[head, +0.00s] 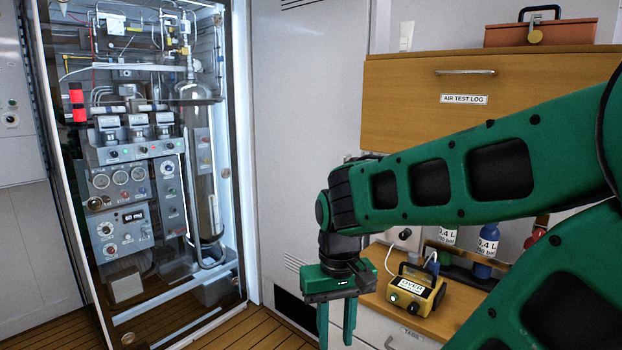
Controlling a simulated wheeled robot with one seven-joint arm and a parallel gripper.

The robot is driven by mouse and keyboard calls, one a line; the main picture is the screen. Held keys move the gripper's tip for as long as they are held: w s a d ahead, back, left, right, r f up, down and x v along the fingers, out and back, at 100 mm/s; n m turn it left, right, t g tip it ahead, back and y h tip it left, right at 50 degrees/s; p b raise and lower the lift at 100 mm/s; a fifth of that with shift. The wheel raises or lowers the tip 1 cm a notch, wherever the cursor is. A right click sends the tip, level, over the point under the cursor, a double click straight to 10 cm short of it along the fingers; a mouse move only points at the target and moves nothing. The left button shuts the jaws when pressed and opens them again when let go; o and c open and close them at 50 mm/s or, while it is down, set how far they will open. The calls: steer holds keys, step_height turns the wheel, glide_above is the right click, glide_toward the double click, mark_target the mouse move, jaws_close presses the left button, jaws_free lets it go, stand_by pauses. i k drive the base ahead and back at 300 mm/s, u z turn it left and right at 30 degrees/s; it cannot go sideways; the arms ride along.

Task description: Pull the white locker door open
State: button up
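A tall white panel with vent slots near its top and lower part, which looks like the white locker door (308,110), stands in the middle of the head view. It looks shut, flush with its surround. No handle on it can be made out; my arm covers part of its right edge. My gripper (336,328) hangs with its fingers pointing down, in front of the panel's lower right side. The two fingers are apart with nothing between them. Whether they touch anything behind cannot be told.
A tall glazed cabinet (240,150) with gauges and pipes stands at left. At right, a wooden counter (455,322) holds a yellow device (416,290) and blue bottles (487,243). A wooden wall cupboard (410,112) carries a brown case (565,33). Plank floor (250,330) shows below.

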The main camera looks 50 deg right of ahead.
mark_target(309, 56)
steer(key=z, duration=0.2)
steer(key=i, duration=1.05)
steer(key=z, duration=0.2)
